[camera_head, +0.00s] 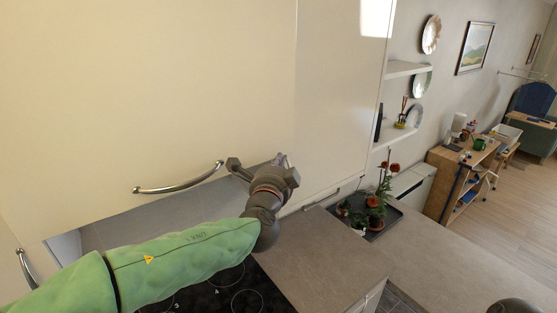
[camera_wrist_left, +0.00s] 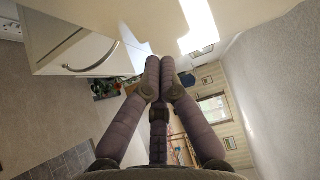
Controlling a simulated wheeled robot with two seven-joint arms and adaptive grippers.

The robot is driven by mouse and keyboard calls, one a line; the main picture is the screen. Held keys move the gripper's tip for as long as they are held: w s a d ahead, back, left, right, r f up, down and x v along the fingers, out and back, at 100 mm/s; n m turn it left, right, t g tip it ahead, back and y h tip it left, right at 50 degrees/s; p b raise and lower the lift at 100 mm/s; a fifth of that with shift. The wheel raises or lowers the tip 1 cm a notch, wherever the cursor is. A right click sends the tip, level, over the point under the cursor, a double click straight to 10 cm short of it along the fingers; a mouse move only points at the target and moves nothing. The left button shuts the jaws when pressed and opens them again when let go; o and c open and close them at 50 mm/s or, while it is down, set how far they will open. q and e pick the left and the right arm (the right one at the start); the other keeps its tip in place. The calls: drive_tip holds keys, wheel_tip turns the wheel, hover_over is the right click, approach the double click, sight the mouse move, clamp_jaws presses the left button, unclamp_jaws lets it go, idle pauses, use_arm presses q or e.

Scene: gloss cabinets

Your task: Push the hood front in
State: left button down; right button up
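The hood front (camera_head: 150,90) is a large glossy cream panel filling the upper left of the head view. A curved metal handle (camera_head: 180,180) sits along its lower edge, with a grey recess visible below that edge. My left gripper (camera_head: 280,160) is at the panel's lower right, close to its surface; I cannot tell whether it touches. In the left wrist view its fingers (camera_wrist_left: 160,68) lie together, shut, with nothing seen between them.
A black cooktop (camera_head: 235,290) and grey counter (camera_head: 325,250) lie below my left arm. A neighbouring cabinet front (camera_head: 340,90) stands to the right, then shelves (camera_head: 405,68) with plates. Potted plants stand on a dark tray (camera_head: 386,228). Open floor lies at far right.

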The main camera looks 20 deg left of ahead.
sight(271, 159)
idle(0.3)
use_arm(q)
drive_tip(key=a+b, duration=0.1)
drive_tip(key=w+b, duration=0.1)
drive_tip(key=w+a+b, duration=0.1)
drive_tip(key=b, duration=0.1)
drive_tip(key=shift+w+a+f, duration=0.1)
drive_tip(key=shift+a+f, duration=0.15)
drive_tip(key=shift+a, duration=0.1)
drive_tip(key=w+a+b, duration=0.4)
drive_tip(key=a, duration=0.1)
drive_tip(key=shift+w+a+r+b, duration=0.15)
drive_tip(key=shift+a+r+b, duration=0.2)
drive_tip(key=shift+b, duration=0.05)
